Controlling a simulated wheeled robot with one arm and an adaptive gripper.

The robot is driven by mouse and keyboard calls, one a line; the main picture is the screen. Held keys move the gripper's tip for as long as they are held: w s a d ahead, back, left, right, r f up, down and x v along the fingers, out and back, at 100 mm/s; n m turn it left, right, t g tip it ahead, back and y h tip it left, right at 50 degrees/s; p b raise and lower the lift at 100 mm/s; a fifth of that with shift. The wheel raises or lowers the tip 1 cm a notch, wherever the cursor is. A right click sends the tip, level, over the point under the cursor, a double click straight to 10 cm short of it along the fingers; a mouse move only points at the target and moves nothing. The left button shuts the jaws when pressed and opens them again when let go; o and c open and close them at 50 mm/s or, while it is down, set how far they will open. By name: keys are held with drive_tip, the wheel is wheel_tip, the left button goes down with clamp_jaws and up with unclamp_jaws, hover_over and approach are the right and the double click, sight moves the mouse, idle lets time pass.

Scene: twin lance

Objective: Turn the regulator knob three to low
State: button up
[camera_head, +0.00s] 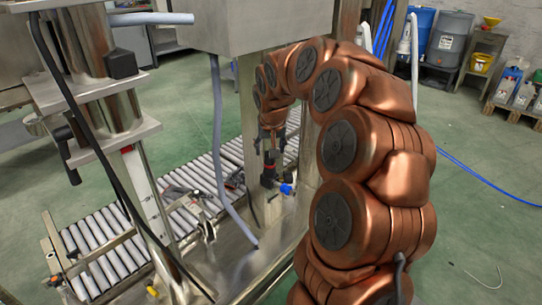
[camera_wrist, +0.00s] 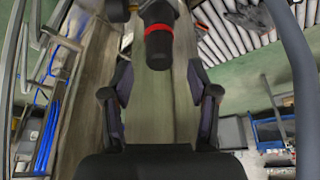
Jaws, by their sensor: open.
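A black cylindrical knob with a red ring (camera_wrist: 158,42) shows at the top middle of the wrist view and looks like a regulator knob. No number or marking is readable on it. My gripper (camera_wrist: 160,92) is open, with its fingers spread left and right and nothing between the tips. The knob lies ahead of the fingertips, roughly centred between them, and appears apart from them. In the head view my gripper (camera_head: 270,140) reaches down by the steel post, above a dark fitting (camera_head: 268,172). A blue part (camera_head: 287,189) sits beside that fitting. My copper arm hides much of the right side.
A roller conveyor (camera_head: 100,245) runs behind the machine, with dark tools lying on it. A grey hose (camera_head: 219,150) hangs left of my gripper. A steel column (camera_head: 118,110) stands at left. Green floor on the right is mostly clear, with blue cables (camera_head: 490,178).

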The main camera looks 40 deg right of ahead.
drive_tip(key=shift+x, duration=1.9)
drive_tip(key=shift+c, duration=0.2)
